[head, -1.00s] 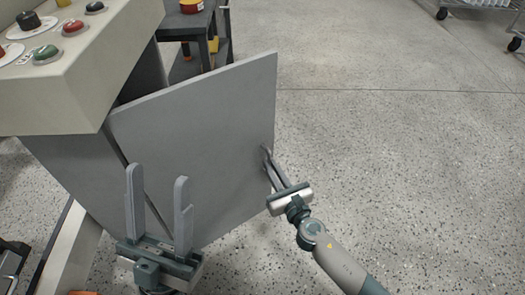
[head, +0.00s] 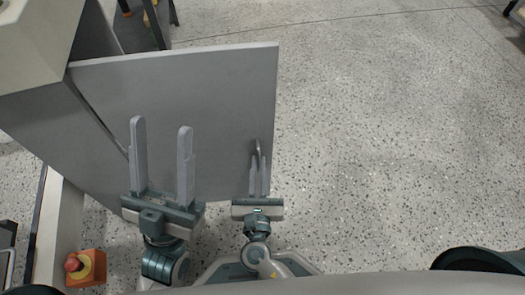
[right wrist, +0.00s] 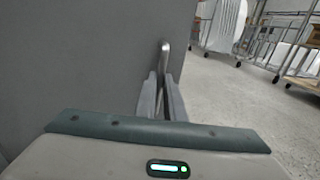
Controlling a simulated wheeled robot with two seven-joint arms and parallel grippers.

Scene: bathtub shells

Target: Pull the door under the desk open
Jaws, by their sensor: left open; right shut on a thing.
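The grey door (head: 215,90) stands swung out from the desk (head: 45,45), its free edge on the right. A small metal handle (head: 256,146) is on the door near that free edge. My right gripper (head: 260,165) is shut on the handle. In the right wrist view the fingers (right wrist: 162,90) close on the handle (right wrist: 165,50), beside the grey door (right wrist: 80,60). My left gripper (head: 161,135) is open and empty, its two fingers upright in front of the door's left part.
An orange box with a red button (head: 85,268) sits at the lower left. A dark stand (head: 150,20) is behind the door. The speckled floor (head: 390,140) to the right is clear. Wheeled racks (right wrist: 265,35) stand in the right wrist view's background.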

